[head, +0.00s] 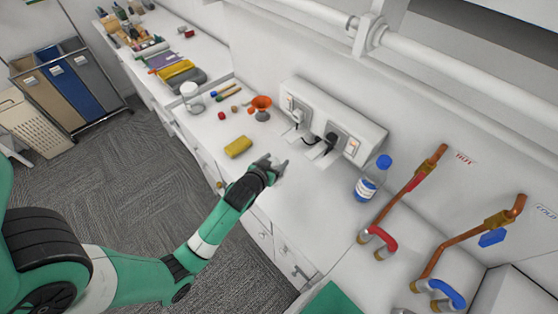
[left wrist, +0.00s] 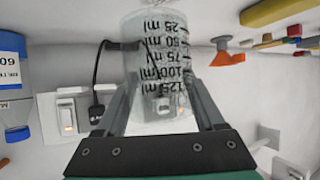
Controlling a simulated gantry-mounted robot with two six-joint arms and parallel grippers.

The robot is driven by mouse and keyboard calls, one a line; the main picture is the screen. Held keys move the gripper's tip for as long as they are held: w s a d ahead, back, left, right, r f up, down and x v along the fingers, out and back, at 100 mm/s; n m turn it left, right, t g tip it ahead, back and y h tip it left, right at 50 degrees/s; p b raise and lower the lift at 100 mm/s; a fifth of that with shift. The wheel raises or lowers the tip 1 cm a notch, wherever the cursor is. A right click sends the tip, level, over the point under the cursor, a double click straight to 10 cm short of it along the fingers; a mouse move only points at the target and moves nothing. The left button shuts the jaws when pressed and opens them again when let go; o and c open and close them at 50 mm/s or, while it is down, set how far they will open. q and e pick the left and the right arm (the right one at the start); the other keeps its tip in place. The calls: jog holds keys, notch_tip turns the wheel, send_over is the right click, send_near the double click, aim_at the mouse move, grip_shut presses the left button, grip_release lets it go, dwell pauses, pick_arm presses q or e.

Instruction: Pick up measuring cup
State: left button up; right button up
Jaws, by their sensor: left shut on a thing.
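The measuring cup (left wrist: 155,45) is clear, with black millilitre markings, and fills the upper middle of the left wrist view. My left gripper (left wrist: 160,95) is shut on it, with one finger on each side of its wall. In the head view my left gripper (head: 272,170) is over the white counter, to the right of the yellow sponge. The clear cup is hard to make out there, and I cannot tell whether it touches the counter.
A yellow sponge (head: 238,147), an orange funnel (head: 261,104) and a blue-capped bottle (head: 368,179) stand around the gripper on the counter (head: 312,215). A socket box (head: 333,117) with plugged cables is behind. Copper pipes (head: 411,185) rise at the right.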

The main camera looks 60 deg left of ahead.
pick_arm(q)
jog(key=p+v, duration=0.3)
jog(key=v, duration=0.8)
jog(key=shift+s+d, duration=0.15)
jog(key=shift+d, duration=0.2)
